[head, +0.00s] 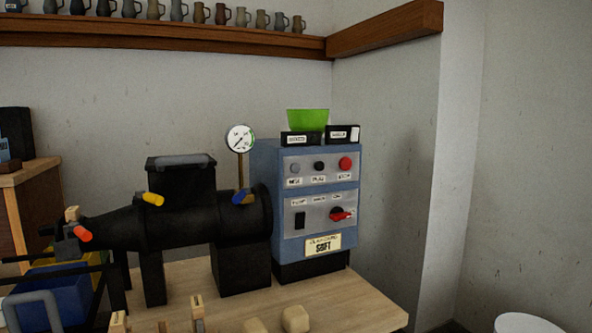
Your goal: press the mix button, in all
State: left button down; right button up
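The blue control box (262,165) stands on the wooden table at the right end of a black machine. Its upper grey panel has three round buttons in a row. The left one is a grey-blue button (296,168), and the small label under it seems to read MIX. A black button (319,166) is in the middle and a red button (345,164) at the right. Neither of my grippers shows in the head view, and nothing covers the buttons.
The black barrel machine (190,225) fills the left, with a dial gauge (240,139) above it. The wooden table (350,300) is bare at the front right. A shelf of mugs (200,40) runs above.

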aim_at(295, 168)
jog(key=i+l, duration=0.15)
jog(key=l, duration=0.25)
jog(key=i+l, duration=0.1)
jog(key=l, duration=0.25)
jog(key=i+l, duration=0.15)
jog(key=l, duration=0.25)
jog(key=i+l, duration=0.15)
jog(key=l, duration=0.2)
jog(key=z, duration=0.05)
